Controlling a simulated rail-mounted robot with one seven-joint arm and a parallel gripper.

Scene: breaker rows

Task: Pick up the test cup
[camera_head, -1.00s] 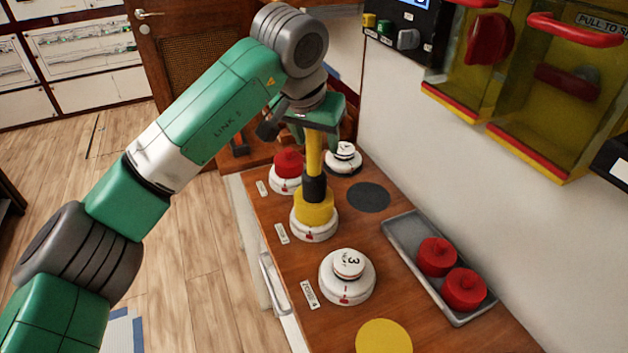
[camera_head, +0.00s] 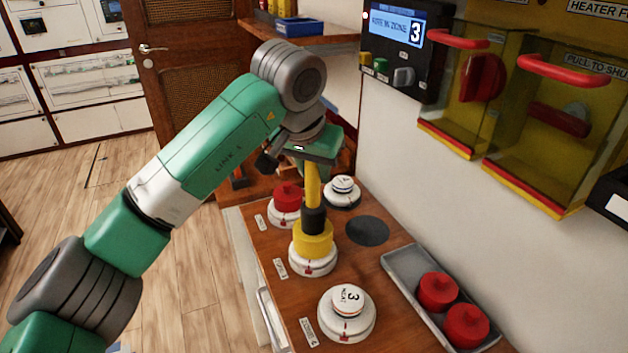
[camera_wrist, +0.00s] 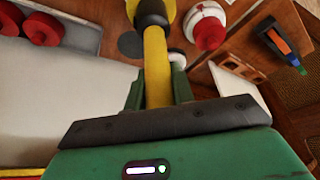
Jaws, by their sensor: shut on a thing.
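The test cup (camera_head: 313,240) is a yellow cup with a black collar and a tall yellow handle. It sits upright over a white round base (camera_head: 312,265) in the middle of the wooden counter. I see no gap between cup and base, and the cup hides the base's top. My gripper (camera_head: 314,168) is above the cup, shut on its handle. In the wrist view the yellow handle (camera_wrist: 157,55) runs between the fingers of my gripper (camera_wrist: 159,90), with the black collar beyond.
A red-capped base (camera_head: 287,199) and a white-capped one (camera_head: 342,189) stand close behind. A white base marked 3 (camera_head: 346,313) is in front. A black disc (camera_head: 367,230) and a grey tray (camera_head: 397,262) with two red caps lie right. A display (camera_head: 398,26) shows 3.

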